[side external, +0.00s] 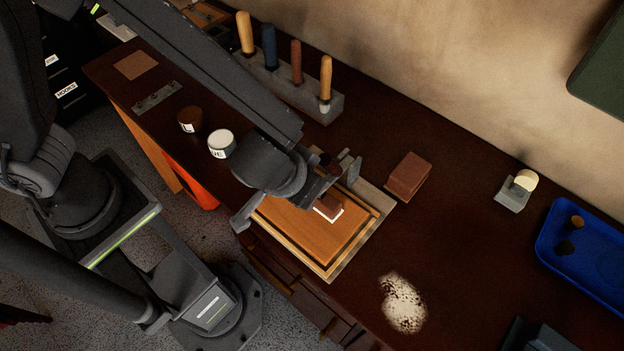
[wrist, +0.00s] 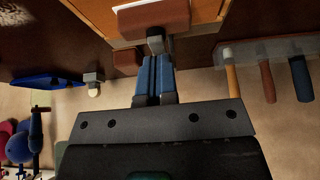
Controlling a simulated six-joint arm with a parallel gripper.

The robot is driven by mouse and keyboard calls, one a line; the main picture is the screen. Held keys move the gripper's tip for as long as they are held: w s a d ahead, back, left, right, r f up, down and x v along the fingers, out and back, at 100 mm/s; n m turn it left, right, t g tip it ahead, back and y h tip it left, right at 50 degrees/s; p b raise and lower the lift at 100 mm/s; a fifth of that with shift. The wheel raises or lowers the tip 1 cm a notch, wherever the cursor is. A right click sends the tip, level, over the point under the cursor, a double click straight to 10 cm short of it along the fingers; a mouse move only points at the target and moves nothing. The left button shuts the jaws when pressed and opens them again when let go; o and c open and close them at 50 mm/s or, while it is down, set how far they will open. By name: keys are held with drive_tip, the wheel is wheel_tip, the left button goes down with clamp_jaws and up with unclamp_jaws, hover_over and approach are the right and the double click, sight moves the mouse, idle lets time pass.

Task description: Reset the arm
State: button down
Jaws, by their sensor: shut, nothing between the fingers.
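The door is a flat orange-brown wooden panel (side external: 300,228) in a lighter frame on the dark bench, in the side view. It also shows at the top of the wrist view (wrist: 88,14). A small brown block (side external: 327,206) with a white outline beside it is on the panel. A brown block also shows just beyond my fingertips in the wrist view (wrist: 150,20). My gripper (wrist: 154,42) has its blue fingers together, with nothing held. In the side view my wrist hangs over the panel's upper part and hides it and the fingertips. I cannot tell whether the fingertips touch the block.
A rack (side external: 338,108) of several handled tools stands behind my arm. Two small jars (side external: 221,144) sit left of my wrist. A reddish-brown block (side external: 408,177), a pale knob on a grey base (side external: 515,191) and a blue tray (side external: 590,262) are to the right. Speckled powder (side external: 403,302) lies in front.

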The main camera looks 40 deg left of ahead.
drive_tip(key=s+r, duration=0.5)
drive_tip(key=s+a+r, duration=0.1)
drive_tip(key=a+r, duration=0.6)
drive_tip(key=a, duration=0.3)
drive_tip(key=s+a+r, duration=0.1)
drive_tip(key=a+r, duration=0.7)
drive_tip(key=a, duration=0.3)
drive_tip(key=shift+s, duration=0.3)
